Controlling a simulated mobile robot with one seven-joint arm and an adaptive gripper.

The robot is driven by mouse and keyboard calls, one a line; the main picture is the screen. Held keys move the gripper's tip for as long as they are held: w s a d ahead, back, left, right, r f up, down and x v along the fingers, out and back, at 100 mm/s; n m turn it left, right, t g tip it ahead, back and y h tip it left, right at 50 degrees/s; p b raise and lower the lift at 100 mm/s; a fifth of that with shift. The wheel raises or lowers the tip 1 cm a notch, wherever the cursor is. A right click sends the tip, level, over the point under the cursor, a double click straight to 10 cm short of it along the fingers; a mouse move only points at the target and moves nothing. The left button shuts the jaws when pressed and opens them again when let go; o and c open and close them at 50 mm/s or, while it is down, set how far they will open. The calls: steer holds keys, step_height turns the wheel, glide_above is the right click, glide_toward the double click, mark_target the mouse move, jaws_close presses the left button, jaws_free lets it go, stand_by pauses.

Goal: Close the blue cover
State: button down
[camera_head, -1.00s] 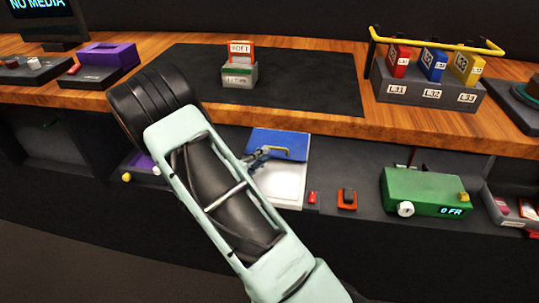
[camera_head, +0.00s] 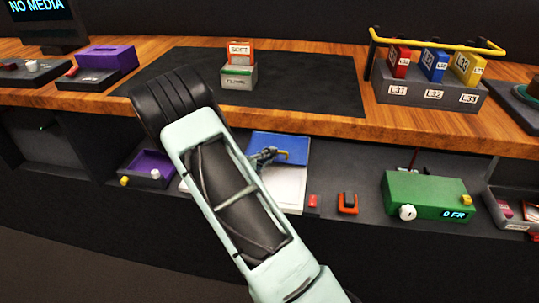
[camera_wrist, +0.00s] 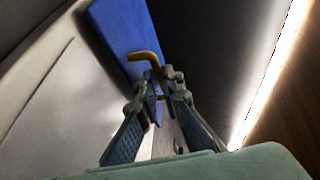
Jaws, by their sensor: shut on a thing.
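The blue cover (camera_head: 283,145) is at the back of a white panel (camera_head: 288,186), on the shelf under the wooden counter. In the wrist view the blue cover (camera_wrist: 125,35) shows as a flat plate with a bent yellow handle (camera_wrist: 146,57). My gripper (camera_wrist: 158,82) is shut on the yellow handle, whose lower end runs between the fingertips. In the head view my gripper (camera_head: 266,156) is at the cover's left part, and my arm hides the panel's left side. The cover's exact tilt is hard to tell.
A purple tray (camera_head: 150,168) stands left of my arm. A red block (camera_head: 313,201), an orange-and-black switch (camera_head: 348,203) and a green box (camera_head: 428,195) stand to the right.

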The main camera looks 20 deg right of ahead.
steer(key=shift+s+a, duration=0.1)
steer(key=shift+s+a+r+p, duration=0.1)
steer(key=shift+s+a+p, duration=0.15)
steer(key=shift+p, duration=0.15)
steer(key=s+a+p, duration=0.2)
steer(key=s, duration=0.2)
steer(key=s+a+p, duration=0.2)
steer(key=s+a, duration=0.1)
steer(key=s+a+p, duration=0.2)
steer(key=s, duration=0.2)
steer(key=shift+s+a+p, duration=0.3)
steer(key=shift+a+p, duration=0.05)
steer(key=shift+s+a, duration=0.35)
steer(key=shift+s, duration=0.2)
steer(key=shift+s+a, duration=0.1)
steer(key=shift+s, duration=0.05)
steer(key=c, duration=2.4)
jaws_free()
steer(key=shift+a, duration=0.1)
